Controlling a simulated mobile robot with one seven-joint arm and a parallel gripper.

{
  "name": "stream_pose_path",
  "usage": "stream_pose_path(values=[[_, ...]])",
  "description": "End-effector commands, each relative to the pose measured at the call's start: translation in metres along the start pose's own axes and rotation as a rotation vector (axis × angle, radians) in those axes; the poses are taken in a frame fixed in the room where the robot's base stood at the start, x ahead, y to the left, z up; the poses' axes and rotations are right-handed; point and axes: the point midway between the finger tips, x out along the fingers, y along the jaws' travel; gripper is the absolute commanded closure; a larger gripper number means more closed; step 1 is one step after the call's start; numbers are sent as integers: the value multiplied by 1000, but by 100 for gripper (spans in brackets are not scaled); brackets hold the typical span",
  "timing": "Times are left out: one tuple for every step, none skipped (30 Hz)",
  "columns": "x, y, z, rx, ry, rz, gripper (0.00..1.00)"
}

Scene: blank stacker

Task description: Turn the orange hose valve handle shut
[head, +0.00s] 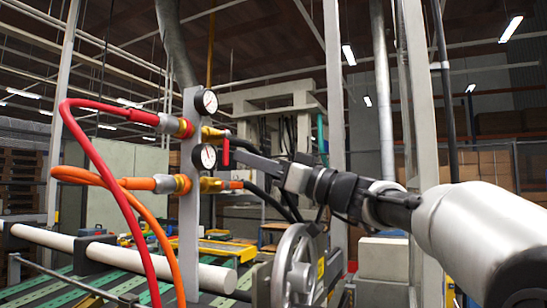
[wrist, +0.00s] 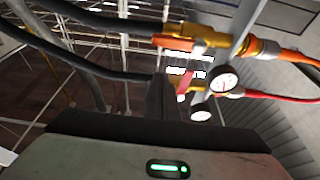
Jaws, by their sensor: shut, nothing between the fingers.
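The orange valve handle (head: 230,185) lies level, in line with its brass valve body (head: 209,185) and the pipe, on the lower line of a grey post. In the wrist view the orange handle (wrist: 168,41) lies along the pipe at the top. My gripper (head: 240,155) is shut and empty, its fingers pointing left, above the orange handle in the picture and close to the red handle of the upper valve. In the wrist view the shut fingertips (wrist: 160,96) point at the red handle. Whether they touch it I cannot tell.
The red handle (head: 226,152) hangs down across the upper line. Two round gauges (head: 207,101) sit on the grey post (head: 189,235). A red hose (head: 90,160) and an orange hose (head: 150,222) loop left. A grey handwheel (head: 294,265) stands below my arm. Dark hoses run behind my gripper.

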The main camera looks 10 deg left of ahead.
Motion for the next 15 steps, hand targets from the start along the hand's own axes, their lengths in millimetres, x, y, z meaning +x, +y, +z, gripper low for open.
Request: stream_pose_path(values=[[-3, 1, 9, 5, -2, 2, 100], [-5, 1, 14, 5, -2, 2, 100], [-7, 1, 20, 4, -2, 3, 100], [-9, 1, 24, 5, -2, 2, 100], [-10, 0, 26, 4, -2, 1, 100], [-11, 0, 30, 3, -1, 1, 100], [-12, 0, 32, 3, -1, 1, 100], [-12, 0, 34, 3, 0, 0, 100], [-13, 0, 35, 1, 0, 1, 100], [-14, 0, 36, 1, 0, 1, 100], [-14, 0, 37, 1, 0, 1, 100], [-14, 0, 38, 1, 0, 1, 100], [-14, 0, 38, 1, 0, 1, 100], [-14, 0, 38, 0, 0, 1, 100], [-14, 0, 38, 0, 0, 1, 100]])
